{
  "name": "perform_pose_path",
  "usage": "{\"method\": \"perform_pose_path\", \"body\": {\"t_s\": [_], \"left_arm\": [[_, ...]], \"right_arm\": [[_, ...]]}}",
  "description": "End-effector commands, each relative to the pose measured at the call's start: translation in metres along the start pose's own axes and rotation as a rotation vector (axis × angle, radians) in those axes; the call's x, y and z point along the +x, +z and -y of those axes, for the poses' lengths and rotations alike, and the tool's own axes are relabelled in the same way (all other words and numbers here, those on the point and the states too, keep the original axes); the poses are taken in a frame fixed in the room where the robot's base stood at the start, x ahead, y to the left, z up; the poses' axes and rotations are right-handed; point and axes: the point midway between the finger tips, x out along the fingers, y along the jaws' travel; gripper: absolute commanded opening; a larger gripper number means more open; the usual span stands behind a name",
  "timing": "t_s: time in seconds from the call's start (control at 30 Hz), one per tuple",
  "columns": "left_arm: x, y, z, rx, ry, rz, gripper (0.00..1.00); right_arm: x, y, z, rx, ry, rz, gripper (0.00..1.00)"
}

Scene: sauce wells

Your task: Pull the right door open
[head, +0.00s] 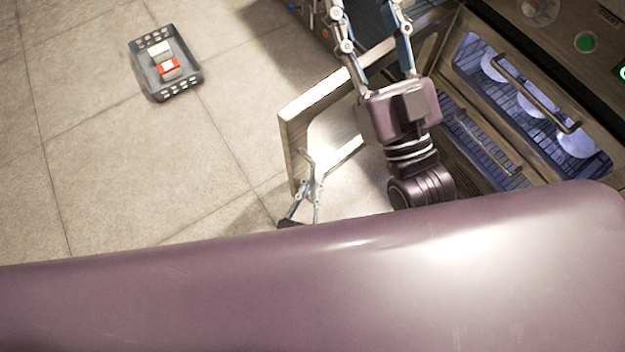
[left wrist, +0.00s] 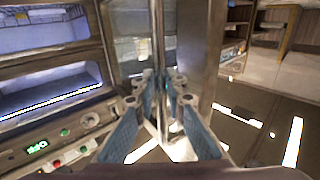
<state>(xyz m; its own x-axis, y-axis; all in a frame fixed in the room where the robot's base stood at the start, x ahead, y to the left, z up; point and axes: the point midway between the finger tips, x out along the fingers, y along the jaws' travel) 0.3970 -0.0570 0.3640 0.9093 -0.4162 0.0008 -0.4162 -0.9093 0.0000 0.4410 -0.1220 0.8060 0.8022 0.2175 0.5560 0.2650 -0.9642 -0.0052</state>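A pale-framed door panel (head: 327,91) stands swung out from the steel appliance in the head view; I cannot tell whether it is the right door. Contact is unclear.
The appliance has a lit upper compartment (head: 465,47) with pale round items, a bar handle (head: 535,92) and a green button (head: 586,42). A dark tray (head: 147,78) with white and red items lies at upper left. The tiled floor (head: 90,170) is clear there.

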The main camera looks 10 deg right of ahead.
Motion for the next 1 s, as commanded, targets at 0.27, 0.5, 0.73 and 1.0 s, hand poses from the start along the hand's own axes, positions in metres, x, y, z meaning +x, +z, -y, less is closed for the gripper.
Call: {"method": "perform_pose_path", "body": {"t_s": [0.27, 0.5, 0.73, 1.0], "left_arm": [[0.0, 0.0, 0.0, 0.0, -0.001, 0.0, 0.26], [-0.011, 0.002, 0.0, 0.0, 0.0, 0.003, 0.26], [-0.056, 0.002, 0.0, 0.0, 0.0, 0.005, 0.26], [-0.105, 0.001, 0.0, 0.0, 0.001, 0.002, 0.26]], "right_arm": [[0.0, 0.0, 0.0, 0.0, 0.0, 0.0, 0.4], [0.0, -0.001, 0.0, -0.001, 0.0, -0.002, 0.4], [0.0, -0.001, 0.0, 0.0, 0.0, -0.001, 0.4], [0.0, 0.0, 0.0, 0.0, 0.0, -0.001, 0.4]]}}
